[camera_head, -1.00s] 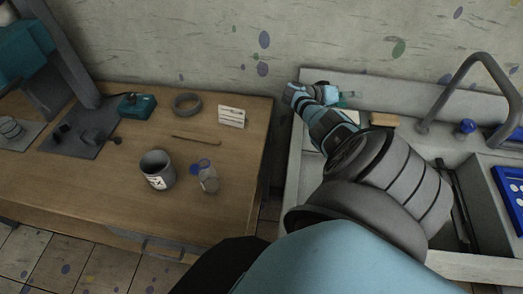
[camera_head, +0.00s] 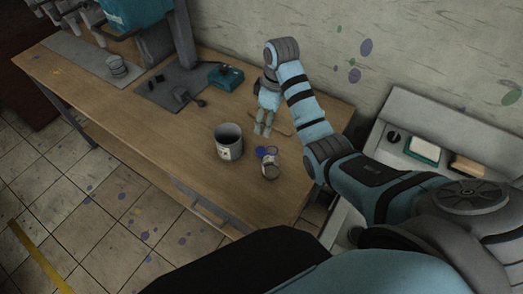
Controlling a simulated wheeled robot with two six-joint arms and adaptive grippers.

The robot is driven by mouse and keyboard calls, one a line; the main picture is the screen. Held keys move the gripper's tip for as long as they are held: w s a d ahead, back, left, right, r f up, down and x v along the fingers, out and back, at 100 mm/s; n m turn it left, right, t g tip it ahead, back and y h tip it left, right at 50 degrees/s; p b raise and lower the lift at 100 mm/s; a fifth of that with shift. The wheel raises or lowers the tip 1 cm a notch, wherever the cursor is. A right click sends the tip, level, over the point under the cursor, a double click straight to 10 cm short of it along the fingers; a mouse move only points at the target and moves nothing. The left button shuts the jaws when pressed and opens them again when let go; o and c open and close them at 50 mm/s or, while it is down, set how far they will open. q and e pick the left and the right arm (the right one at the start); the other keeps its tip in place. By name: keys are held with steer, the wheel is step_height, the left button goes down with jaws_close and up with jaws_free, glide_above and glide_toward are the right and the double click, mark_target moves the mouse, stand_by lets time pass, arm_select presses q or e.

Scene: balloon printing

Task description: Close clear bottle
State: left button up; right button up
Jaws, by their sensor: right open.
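The clear bottle (camera_head: 270,169) stands on the wooden table near its front right part. A round blue lid (camera_head: 261,152) shows at the bottle's upper left, off its mouth; I cannot tell whether it is attached. My right gripper (camera_head: 263,131) is open and points down just behind the bottle, apart from it, with nothing seen between its fingers. My left gripper is not in view.
A grey can (camera_head: 228,142) with a label stands left of the bottle. A thin wooden stick (camera_head: 284,131) lies behind, near my right gripper. A teal box (camera_head: 226,76) and a machine (camera_head: 147,20) stand further left.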

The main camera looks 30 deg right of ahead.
glide_above(261, 151)
steer(key=f, duration=0.6)
steer(key=f+b, duration=0.1)
steer(key=f, duration=0.2)
steer(key=shift+d, duration=0.4)
steer(key=f, duration=0.5)
steer(key=shift+w+a+f+b, duration=0.1)
steer(key=shift+a+b, duration=0.25)
steer(key=shift+b, duration=0.05)
steer(key=c, duration=0.8)
